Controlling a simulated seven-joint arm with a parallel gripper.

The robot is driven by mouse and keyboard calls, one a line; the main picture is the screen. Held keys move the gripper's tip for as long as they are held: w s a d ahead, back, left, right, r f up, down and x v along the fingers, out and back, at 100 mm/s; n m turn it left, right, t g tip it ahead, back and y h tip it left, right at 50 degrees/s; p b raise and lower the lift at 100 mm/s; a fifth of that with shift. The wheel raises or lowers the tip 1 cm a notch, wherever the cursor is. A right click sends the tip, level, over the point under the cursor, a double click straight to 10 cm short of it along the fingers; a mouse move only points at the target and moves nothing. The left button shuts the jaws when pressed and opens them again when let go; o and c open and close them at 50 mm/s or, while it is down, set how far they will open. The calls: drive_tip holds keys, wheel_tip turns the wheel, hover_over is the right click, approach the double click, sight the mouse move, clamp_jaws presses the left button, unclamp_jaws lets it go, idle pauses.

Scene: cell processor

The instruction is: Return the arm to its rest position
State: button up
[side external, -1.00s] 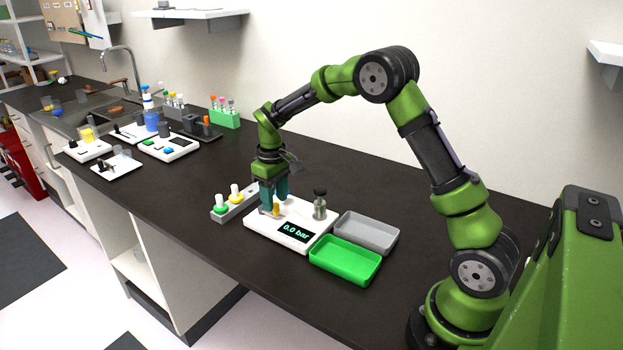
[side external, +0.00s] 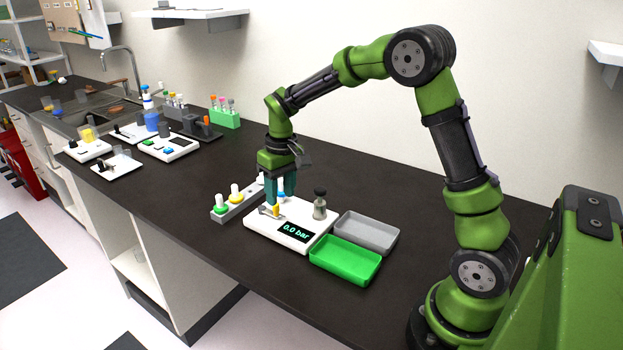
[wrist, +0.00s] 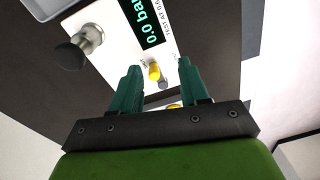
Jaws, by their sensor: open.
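My gripper (side external: 281,194) has teal fingers and hangs above the back left part of the white cell processor (side external: 292,232). In the wrist view my gripper (wrist: 160,77) shows its two fingers apart with nothing held between them. A yellow part (wrist: 154,71) on the processor shows beyond the fingertips, below them and not touching as far as I can see. The processor's display (side external: 295,232) reads 0.0 bar. My arm is bent upward and over the bench.
A grey tray (side external: 367,232) and a green tray (side external: 346,260) lie right of the processor. A grey rack (side external: 237,203) with coloured caps stands close on its left. Other devices and a green tube rack (side external: 225,118) are farther left. Bench behind the processor is clear.

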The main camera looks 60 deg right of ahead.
drive_tip(key=s+a+r+m+t, duration=0.1)
drive_tip(key=s+a+r+t, duration=0.2)
drive_tip(key=s+r, duration=0.3)
drive_tip(key=s+a+r+t+y, duration=0.1)
drive_tip(key=s+a+r+t, duration=0.2)
drive_tip(key=s, duration=1.1)
drive_tip(key=a+r, duration=0.3)
drive_tip(key=r, duration=0.1)
drive_tip(key=shift+s+a+m+t+y, duration=0.15)
drive_tip(key=shift+m+t+y, duration=0.15)
drive_tip(key=shift+m+t, duration=0.1)
